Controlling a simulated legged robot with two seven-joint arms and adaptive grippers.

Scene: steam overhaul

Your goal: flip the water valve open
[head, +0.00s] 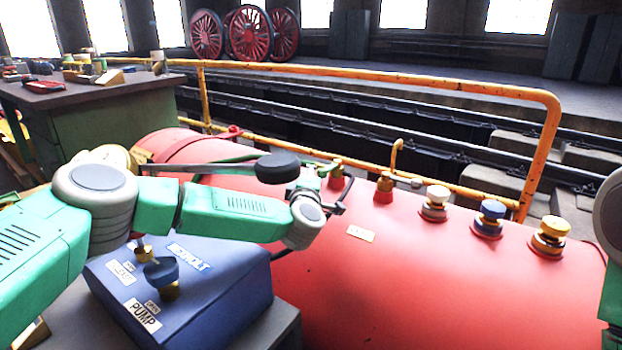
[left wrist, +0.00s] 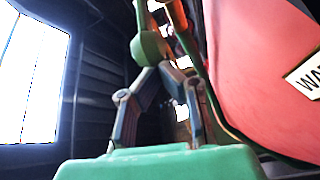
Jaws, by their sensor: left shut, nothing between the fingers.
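A small yellowish label (head: 361,233) lies on the red boiler (head: 430,270). In the left wrist view a label (left wrist: 306,75) starting "WA" shows at the right edge, cut off. Just behind it in the head view stand brass fittings on red bases, one (head: 384,188) with a small grey part on its right side. I cannot tell for sure which part is the water valve. My left gripper (head: 328,195) is above the boiler's left part, beside the nearest brass fitting (head: 337,179). It is shut and empty. My right gripper is out of view.
White-, blue- (head: 489,215) and yellow-topped fittings stand along the boiler's right part. An orange handrail (head: 400,77) runs behind it. A blue box (head: 205,290) labelled PUMP is at the front left. A cluttered workbench (head: 95,95) stands at the back left.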

